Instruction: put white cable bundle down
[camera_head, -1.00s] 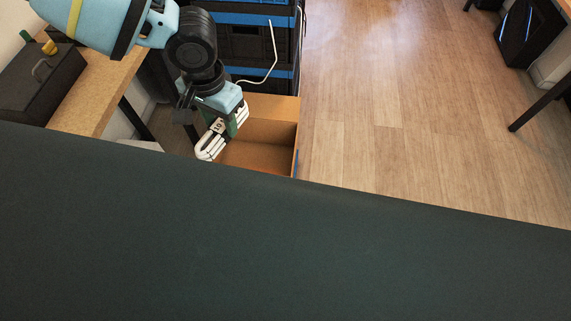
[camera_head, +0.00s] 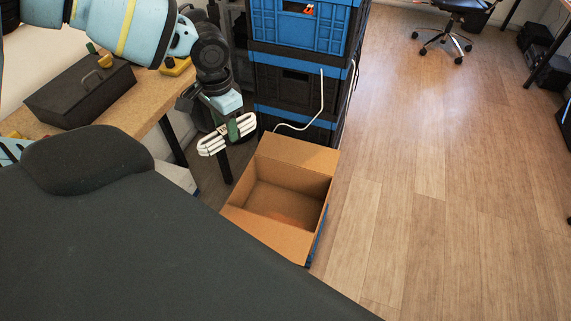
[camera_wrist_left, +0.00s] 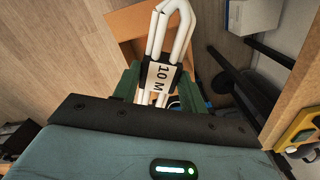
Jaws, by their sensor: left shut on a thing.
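My left gripper (camera_head: 232,128) is shut on the white cable bundle (camera_head: 212,145), a folded loop of thick white cable. In the left wrist view the bundle (camera_wrist_left: 172,38) sticks out from between the green fingers (camera_wrist_left: 160,84), with a label reading "10 M" around it. The gripper holds it in the air. In the head view it appears just left of the open cardboard box (camera_head: 262,234), near the box's far left corner. The box's visible floor looks empty. Part of the box also shows behind the bundle in the left wrist view (camera_wrist_left: 126,24). My right gripper is not in view.
Stacked blue and black crates (camera_head: 300,85) stand behind the box, with a white cable (camera_head: 322,95) hanging down them. A wooden workbench (camera_head: 140,105) with a black toolbox (camera_head: 82,90) is at the left.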

